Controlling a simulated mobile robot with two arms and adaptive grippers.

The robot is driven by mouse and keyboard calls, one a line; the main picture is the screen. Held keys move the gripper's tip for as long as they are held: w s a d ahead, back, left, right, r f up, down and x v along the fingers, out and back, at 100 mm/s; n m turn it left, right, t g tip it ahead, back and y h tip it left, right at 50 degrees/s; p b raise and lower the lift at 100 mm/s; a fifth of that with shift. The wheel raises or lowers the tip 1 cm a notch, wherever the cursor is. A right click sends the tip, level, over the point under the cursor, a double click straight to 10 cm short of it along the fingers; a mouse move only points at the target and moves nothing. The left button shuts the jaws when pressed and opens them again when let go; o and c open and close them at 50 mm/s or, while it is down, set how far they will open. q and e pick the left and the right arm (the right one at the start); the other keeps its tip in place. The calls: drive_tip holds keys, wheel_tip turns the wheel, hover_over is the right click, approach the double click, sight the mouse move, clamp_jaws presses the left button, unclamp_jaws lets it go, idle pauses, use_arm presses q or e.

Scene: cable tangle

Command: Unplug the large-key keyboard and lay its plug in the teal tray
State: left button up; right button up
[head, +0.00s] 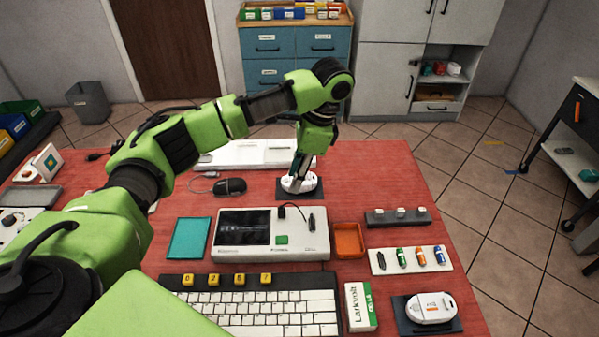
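A dark-framed keyboard (262,313) with large white keys lies at the front of the red table, with several yellow number blocks along its back edge. The teal tray (189,239) lies flat and empty behind its left end. A short black cable (292,209) with dark ends lies on the white screen device; I cannot tell whether it belongs to the keyboard. My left gripper (298,184) points down at a small white device (308,181) on a dark pad at the table's back. Its fingertips overlap the device, and whether they grip it is unclear. My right gripper is out of view.
The white screen device (312,243) stands mid-table, with an orange tray (348,240) and a grey strip (384,217) to its right. A black mouse (230,187) lies behind the teal tray. A white box (361,307) stands beside the keyboard. My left arm spans the table's left side.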

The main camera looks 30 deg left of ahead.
sight(283, 208)
use_arm(q)
drive_tip(key=p+x, duration=0.1)
drive_tip(key=x, duration=1.1)
drive_tip(key=shift+s+f, duration=0.2)
drive_tip(key=c, duration=0.8)
clamp_jaws()
